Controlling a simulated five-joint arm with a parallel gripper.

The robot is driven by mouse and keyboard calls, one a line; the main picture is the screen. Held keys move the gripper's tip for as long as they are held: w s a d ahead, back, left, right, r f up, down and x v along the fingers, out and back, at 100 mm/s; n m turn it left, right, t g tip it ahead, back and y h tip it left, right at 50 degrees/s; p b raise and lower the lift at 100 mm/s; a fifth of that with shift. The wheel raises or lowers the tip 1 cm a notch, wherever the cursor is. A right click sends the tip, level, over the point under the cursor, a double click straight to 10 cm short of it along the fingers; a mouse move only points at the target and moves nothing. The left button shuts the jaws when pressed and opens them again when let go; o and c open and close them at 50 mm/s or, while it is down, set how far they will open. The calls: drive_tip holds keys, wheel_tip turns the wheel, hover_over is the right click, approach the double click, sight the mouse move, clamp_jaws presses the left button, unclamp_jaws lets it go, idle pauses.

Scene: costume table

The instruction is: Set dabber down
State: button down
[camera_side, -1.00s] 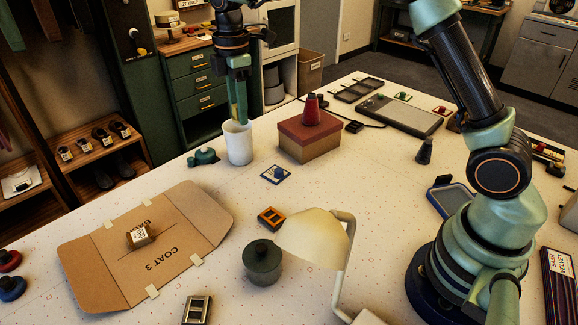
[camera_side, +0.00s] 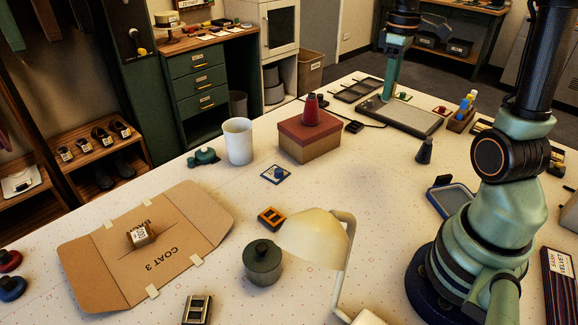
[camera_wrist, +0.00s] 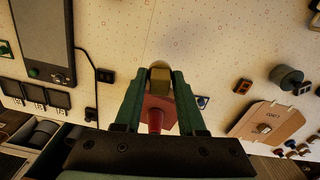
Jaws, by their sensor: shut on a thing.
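In the wrist view my gripper (camera_wrist: 159,76) is shut on a short tan-and-brown piece (camera_wrist: 160,82), which I take to be the dabber. It sits between the two green fingers. In the side view the fingers largely hide it, and I cannot tell whether its lower end touches the panel.
A red-lidded box (camera_side: 310,140) with a red cone-like piece on top stands between the cup and the panel. A dark cone (camera_side: 424,151), a holder with small bottles (camera_side: 462,113) and a blue-rimmed tray (camera_side: 452,199) lie toward the right. The middle of the table is mostly clear.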

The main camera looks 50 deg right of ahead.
drive_tip(key=s+d+f+m, duration=0.2)
drive_tip(key=s, duration=0.3)
wheel_tip(320, 180, down, 14)
drive_tip(key=shift+w+a, duration=0.1)
drive_tip(key=shift+w, duration=0.05)
drive_tip(key=shift+f, duration=2.25)
drive_tip(key=shift+f, duration=0.15)
drive_tip(key=c, duration=0.5)
unclamp_jaws()
